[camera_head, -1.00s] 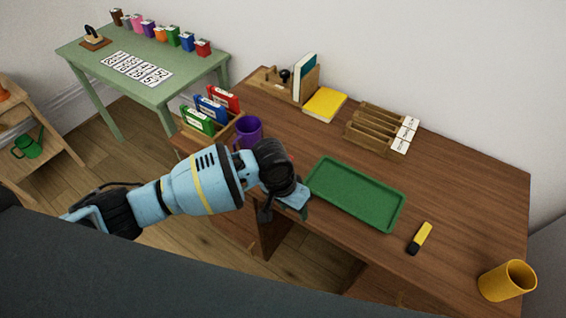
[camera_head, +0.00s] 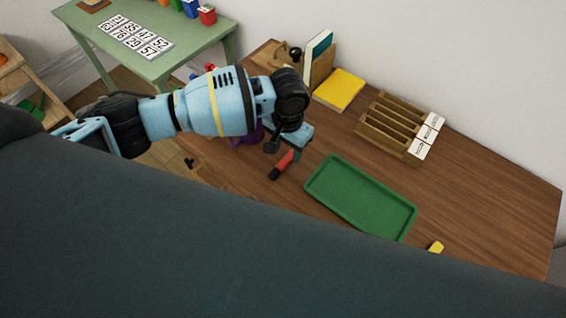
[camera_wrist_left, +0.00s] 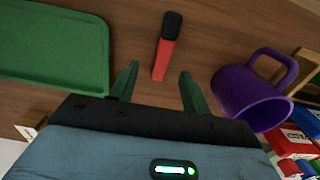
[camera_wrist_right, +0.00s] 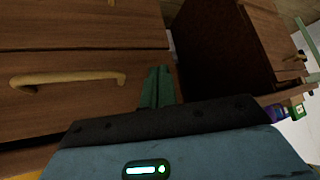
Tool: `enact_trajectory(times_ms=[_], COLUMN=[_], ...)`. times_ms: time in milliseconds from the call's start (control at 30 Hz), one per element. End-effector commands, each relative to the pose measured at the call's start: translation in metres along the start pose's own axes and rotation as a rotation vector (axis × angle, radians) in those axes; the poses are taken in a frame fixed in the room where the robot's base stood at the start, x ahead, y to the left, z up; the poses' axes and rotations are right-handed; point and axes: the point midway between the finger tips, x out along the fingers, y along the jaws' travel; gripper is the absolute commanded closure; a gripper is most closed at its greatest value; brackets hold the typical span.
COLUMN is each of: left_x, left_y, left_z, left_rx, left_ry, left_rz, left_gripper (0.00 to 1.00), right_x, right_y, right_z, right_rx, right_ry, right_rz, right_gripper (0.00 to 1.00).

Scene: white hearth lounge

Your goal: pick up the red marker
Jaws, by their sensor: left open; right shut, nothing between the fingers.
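The red marker (camera_head: 283,164) with a black cap lies on the brown desk, left of the green tray. In the left wrist view the red marker (camera_wrist_left: 166,50) lies just beyond the fingertips, roughly between them in line, and apart from them. My left gripper (camera_wrist_left: 158,75) is open and empty, above the desk; in the head view its fingers are mostly hidden behind the wrist. My right gripper (camera_wrist_right: 158,75) is shut and empty in front of the desk's drawers; it does not show in the head view.
The green tray (camera_head: 338,202) is right of the marker. A wooden slotted rack (camera_head: 385,130) and a yellow book (camera_head: 340,90) are at the back. A drawer handle (camera_wrist_right: 70,80) is near my right gripper.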

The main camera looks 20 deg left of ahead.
Motion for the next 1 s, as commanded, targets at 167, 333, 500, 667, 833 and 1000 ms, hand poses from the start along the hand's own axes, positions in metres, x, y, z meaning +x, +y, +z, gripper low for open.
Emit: enact_trajectory(times_ms=[167,333,500,667,833,1000], left_x=[0.004,0.028,0.048,0.053,0.052,0.052], left_y=[-0.001,-0.005,-0.005,-0.005,-0.005,-0.005], left_z=[0.0,0.003,0.004,0.003,0.003,0.003], left_rx=[0.0,-0.001,0.0,0.0,0.0,0.0], left_ry=[0.002,-0.001,0.0,0.002,0.003,0.003], left_rz=[0.0,0.0,0.001,0.001,0.001,0.001], left_gripper=[0.53,0.53,0.53,0.53,0.54,0.76], right_x=[0.002,0.002,0.003,0.003,0.003,0.003], right_y=[-0.001,-0.001,-0.001,0.0,0.001,0.001], right_z=[-0.006,-0.004,0.001,0.002,0.001,0.001], right_rx=[0.005,0.005,0.004,0.0,-0.003,-0.004], right_ry=[0.012,0.009,0.001,-0.001,0.0,0.0], right_rz=[0.001,0.0,-0.001,-0.002,-0.002,-0.002], right_gripper=[1.0,1.0,1.0,1.0,1.0,1.0])
